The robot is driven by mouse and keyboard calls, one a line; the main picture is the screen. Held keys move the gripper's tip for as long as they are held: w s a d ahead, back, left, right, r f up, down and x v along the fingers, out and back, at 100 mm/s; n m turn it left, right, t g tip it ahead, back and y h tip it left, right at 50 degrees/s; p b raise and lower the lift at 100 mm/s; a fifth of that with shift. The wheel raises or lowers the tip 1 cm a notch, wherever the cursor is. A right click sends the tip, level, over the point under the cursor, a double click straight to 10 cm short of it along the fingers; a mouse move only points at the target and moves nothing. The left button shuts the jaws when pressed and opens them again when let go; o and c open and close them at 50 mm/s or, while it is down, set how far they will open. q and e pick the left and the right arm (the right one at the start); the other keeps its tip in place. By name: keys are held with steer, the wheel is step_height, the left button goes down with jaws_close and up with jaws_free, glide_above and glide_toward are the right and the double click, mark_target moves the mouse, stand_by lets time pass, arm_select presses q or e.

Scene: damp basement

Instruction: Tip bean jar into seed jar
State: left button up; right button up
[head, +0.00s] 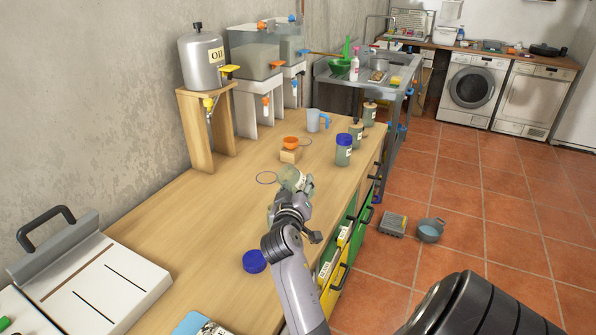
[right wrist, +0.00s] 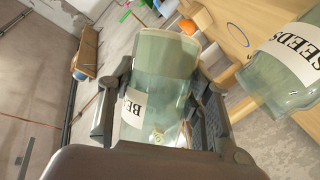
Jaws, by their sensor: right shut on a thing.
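My right gripper (head: 291,196) is over the middle of the wooden worktop. It is shut on the bean jar, a pale green see-through jar (head: 291,177) that shows small in the head view. In the right wrist view the bean jar (right wrist: 165,75) sits between both fingers, with a white label starting "BE" and a few small bits inside near the gripper. The seed jar (right wrist: 285,70), see-through with a white "SEEDS" label, is close beside it at the right edge and partly cut off. I cannot tell it apart in the head view. My left gripper is not in view.
A blue lid (head: 254,261) lies on the near worktop (head: 215,225). Behind the gripper are an orange cup (head: 291,142) on a wooden block, a blue-lidded jar (head: 344,150) and a measuring jug (head: 317,121).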

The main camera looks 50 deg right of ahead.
steer(key=shift+d+f+n+b, duration=0.1)
steer(key=shift+f+n+b, duration=0.1)
steer(key=shift+n+b, duration=0.55)
steer(key=shift+s+h+b, duration=0.1)
steer(key=shift+h+b, duration=0.2)
steer(key=shift+b, duration=0.05)
steer(key=shift+r, duration=0.1)
steer(key=shift+d+n+t+b, duration=0.1)
steer(key=shift+n+t+b, duration=0.2)
steer(key=shift+b, duration=0.25)
steer(key=shift+n+h+b, duration=0.3)
steer(key=shift+n+b, duration=0.05)
steer(key=shift+b, duration=0.1)
stand_by(0.5)
